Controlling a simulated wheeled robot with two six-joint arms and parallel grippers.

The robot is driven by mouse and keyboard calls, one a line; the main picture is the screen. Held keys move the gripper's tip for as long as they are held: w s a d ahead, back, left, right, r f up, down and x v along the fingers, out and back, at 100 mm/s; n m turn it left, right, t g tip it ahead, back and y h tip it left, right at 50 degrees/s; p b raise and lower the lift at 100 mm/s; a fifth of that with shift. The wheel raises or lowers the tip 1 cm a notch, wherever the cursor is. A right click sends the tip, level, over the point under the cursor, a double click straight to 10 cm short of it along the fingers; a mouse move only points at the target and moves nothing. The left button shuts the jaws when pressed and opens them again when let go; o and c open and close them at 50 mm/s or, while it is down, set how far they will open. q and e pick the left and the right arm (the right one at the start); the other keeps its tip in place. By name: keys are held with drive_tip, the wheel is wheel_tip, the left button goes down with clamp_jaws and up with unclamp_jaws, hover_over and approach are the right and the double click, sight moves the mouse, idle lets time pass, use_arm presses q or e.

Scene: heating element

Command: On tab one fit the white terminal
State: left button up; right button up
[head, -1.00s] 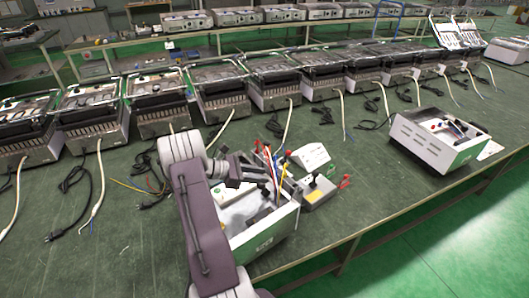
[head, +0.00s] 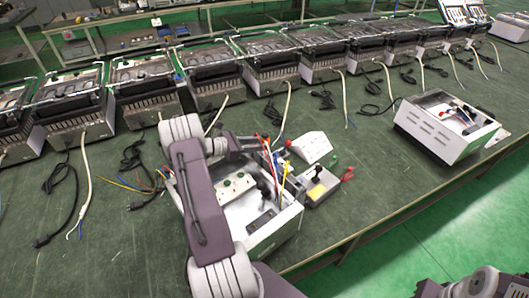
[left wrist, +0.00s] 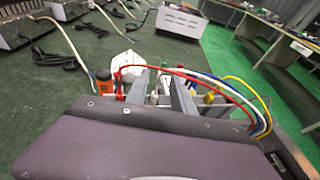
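An open white housing (head: 270,240) stands on the bench, with red, yellow, blue and white wires (head: 280,172) rising from its far right side. My left gripper (head: 258,148) reaches over its far side, beside the wires. In the left wrist view, the fingers (left wrist: 160,75) are apart with a gap between them, and nothing is clearly held. The wires (left wrist: 240,90) arc to the right of the fingers there. I cannot make out the white terminal or tab one. Part of my right arm shows at the head view's lower right corner; its gripper is out of frame.
A grey box with a yellow label (head: 317,188) and a white sloped box (head: 310,147) stand right of the housing, near a red clip (head: 347,174). Another white housing (head: 445,132) is farther right. A row of heaters with cords lines the bench's back.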

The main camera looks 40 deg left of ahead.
use_arm(q)
drive_tip(key=x, duration=0.2)
drive_tip(key=shift+w+d, duration=0.3)
drive_tip(key=shift+w, duration=0.05)
drive_tip(key=shift+w+f, duration=0.15)
drive_tip(key=shift+w, duration=0.2)
drive_tip(key=shift+s, duration=0.1)
clamp_jaws()
idle(0.7)
